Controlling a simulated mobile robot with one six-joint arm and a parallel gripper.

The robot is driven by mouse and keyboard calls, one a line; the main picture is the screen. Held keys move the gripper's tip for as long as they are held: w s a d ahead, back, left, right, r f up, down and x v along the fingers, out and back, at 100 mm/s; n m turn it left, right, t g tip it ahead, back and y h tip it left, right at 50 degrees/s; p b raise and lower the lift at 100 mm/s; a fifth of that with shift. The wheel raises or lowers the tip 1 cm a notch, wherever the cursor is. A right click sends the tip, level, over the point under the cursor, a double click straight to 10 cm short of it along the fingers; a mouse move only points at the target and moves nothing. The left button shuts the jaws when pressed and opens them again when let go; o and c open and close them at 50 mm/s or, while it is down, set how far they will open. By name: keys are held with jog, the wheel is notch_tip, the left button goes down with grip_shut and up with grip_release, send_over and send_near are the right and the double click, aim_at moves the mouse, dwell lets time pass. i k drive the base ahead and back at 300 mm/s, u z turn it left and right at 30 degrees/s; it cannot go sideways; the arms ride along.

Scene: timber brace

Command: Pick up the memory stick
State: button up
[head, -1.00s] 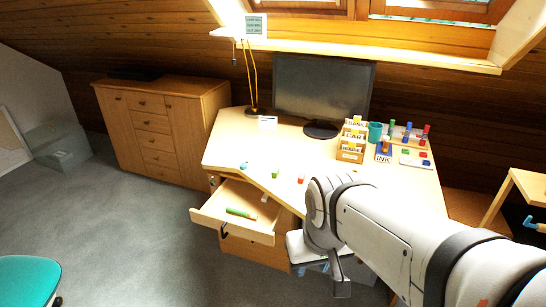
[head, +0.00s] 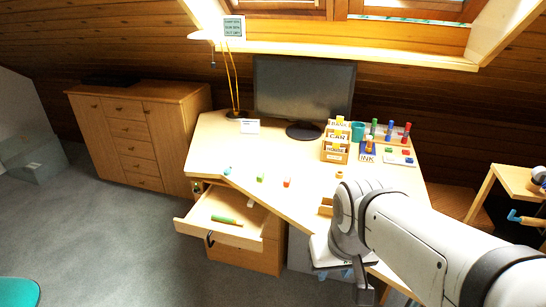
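I cannot tell for certain which small thing is the memory stick. Small pieces lie along the front of the desk top: a teal one (head: 227,171), a green one (head: 260,178) and a red-orange one (head: 287,182). The open drawer (head: 190,224) below holds a green stick-like thing (head: 224,219) and a small pale piece (head: 250,204). My gripper (head: 364,291) hangs at the lower right, in front of the desk's front edge and away from these pieces. Its fingers are too small and dark to tell whether they are open or shut.
The desk (head: 225,145) carries a monitor (head: 303,88), a lamp (head: 235,75), a card-file box (head: 335,153), a teal cup (head: 357,131) and coloured pegs (head: 389,130). A cabinet (head: 130,140) stands left. The drawer juts out over clear grey floor (head: 100,235).

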aim_at(288, 180)
jog(key=u, duration=0.5)
jog(key=k, duration=0.8)
jog(key=u, duration=0.95)
jog(key=k, duration=0.55)
jog(key=u, duration=0.1)
jog(key=i, duration=1.45)
jog(key=z, duration=0.95)
jog(key=i, duration=1.45)
jog(key=z, duration=1.35)
jog(key=i, duration=0.65)
jog(key=z, duration=0.4)
jog(key=k, duration=0.9)
jog(key=z, duration=0.1)
